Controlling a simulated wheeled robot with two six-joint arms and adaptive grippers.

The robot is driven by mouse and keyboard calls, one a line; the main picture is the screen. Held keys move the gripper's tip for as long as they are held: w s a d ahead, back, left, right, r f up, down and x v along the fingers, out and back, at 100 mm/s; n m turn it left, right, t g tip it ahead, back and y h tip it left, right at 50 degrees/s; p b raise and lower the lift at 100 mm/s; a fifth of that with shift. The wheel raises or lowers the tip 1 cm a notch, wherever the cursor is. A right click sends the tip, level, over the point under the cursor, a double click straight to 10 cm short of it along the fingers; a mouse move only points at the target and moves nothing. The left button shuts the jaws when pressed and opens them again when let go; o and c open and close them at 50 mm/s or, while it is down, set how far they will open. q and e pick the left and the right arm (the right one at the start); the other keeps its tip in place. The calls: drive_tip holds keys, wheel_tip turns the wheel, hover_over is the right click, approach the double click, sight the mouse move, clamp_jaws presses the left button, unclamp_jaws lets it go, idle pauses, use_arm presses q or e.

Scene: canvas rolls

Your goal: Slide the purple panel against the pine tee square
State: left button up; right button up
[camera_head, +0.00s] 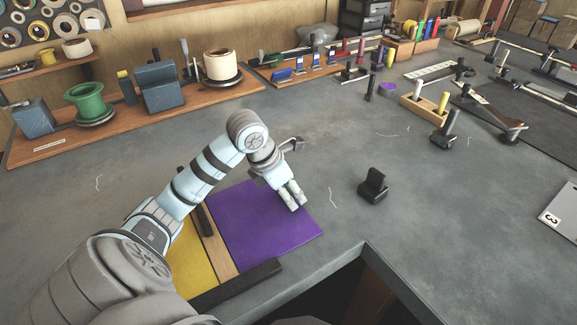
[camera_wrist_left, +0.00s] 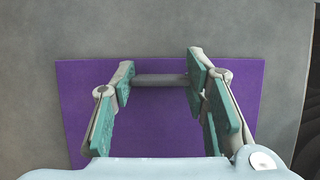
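The purple panel (camera_head: 250,238) lies flat on the grey worktop near its front edge. The pine tee square (camera_head: 216,252) is a light wooden strip along the panel's left side; I cannot tell whether they touch. My left gripper (camera_head: 294,198) points down over the panel's right part. In the left wrist view its fingers (camera_wrist_left: 161,72) are spread apart above the purple panel (camera_wrist_left: 155,130), with a grey bar (camera_wrist_left: 160,80) crossing between the tips. I cannot tell whether the fingers touch the bar. My right gripper is not in view.
A yellow panel (camera_head: 193,262) lies left of the strip. A dark bar (camera_head: 240,284) lies along the front. A black block (camera_head: 373,186) stands to the right. Wooden racks with spools and tools line the back. The worktop between is mostly clear.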

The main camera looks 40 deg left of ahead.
sight(272, 208)
use_arm(q)
drive_tip(key=o, duration=0.5)
drive_tip(key=v, duration=1.2)
